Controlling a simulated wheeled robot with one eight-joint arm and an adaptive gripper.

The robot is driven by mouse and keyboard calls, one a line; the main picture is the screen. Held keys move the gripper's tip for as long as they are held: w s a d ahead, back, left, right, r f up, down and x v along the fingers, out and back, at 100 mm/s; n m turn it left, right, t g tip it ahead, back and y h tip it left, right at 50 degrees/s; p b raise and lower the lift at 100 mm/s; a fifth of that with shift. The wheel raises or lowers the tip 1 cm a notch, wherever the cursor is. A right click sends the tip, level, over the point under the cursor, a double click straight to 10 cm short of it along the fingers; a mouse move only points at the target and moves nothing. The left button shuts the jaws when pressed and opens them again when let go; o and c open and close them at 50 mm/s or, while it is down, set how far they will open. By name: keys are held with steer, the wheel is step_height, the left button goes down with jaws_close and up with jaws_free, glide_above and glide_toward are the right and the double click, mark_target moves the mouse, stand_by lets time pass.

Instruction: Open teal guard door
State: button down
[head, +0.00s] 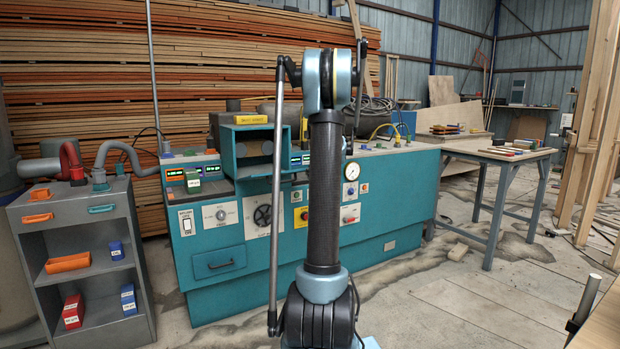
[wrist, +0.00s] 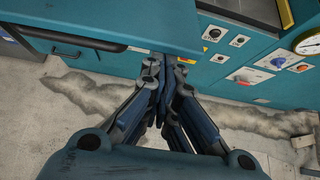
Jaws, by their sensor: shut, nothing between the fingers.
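In the head view the teal guard box (head: 228,152) stands on top of the teal machine, under a yellow label, with dark round shapes inside. My gripper is hidden behind my arm in the head view.
The machine front (head: 205,252) carries knobs, switches and a drawer; a gauge (head: 352,170) shows right of my arm. A grey shelf cart (head: 122,190) stands left, and a work table (head: 487,157) right. The concrete floor in front is mostly clear.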

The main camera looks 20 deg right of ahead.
steer(key=s+d+r, duration=0.2)
steer(key=s, duration=0.7)
stand_by(0.4)
